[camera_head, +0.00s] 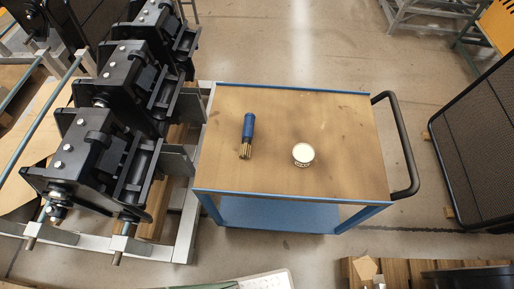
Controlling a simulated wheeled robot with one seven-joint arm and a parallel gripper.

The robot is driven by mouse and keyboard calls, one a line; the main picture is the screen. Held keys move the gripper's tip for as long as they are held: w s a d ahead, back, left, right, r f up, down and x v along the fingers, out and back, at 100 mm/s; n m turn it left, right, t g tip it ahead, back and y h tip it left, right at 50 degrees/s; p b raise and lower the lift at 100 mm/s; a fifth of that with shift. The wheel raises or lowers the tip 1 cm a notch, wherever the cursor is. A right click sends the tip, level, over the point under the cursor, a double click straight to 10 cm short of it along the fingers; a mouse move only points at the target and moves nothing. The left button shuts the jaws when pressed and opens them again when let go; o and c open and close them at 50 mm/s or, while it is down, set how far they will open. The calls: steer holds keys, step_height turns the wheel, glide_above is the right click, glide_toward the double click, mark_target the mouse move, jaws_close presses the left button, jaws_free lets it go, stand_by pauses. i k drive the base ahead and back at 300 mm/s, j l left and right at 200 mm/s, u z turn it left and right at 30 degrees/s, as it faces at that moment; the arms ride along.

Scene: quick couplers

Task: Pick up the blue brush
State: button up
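The blue brush (247,134) lies on the brown top of a blue trolley (345,122), left of the middle. Its blue handle points toward the back and its tan bristles point toward the front. Nothing touches it or covers it. My gripper is not in view.
A round white-topped tin (303,154) stands on the trolley to the right of the brush. Black couplers (85,160) on a grey rack stand close to the trolley's left side. A black handle (402,145) sticks out on the right. Floor shows behind the trolley.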

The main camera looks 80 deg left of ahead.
mark_target(245, 153)
steer(key=l+u, duration=0.1)
steer(key=u, duration=0.3)
steer(key=l+u, duration=0.1)
steer(key=u, duration=0.25)
steer(key=k+l+u, duration=0.1)
steer(key=u, duration=1.6)
steer(key=z, duration=0.45)
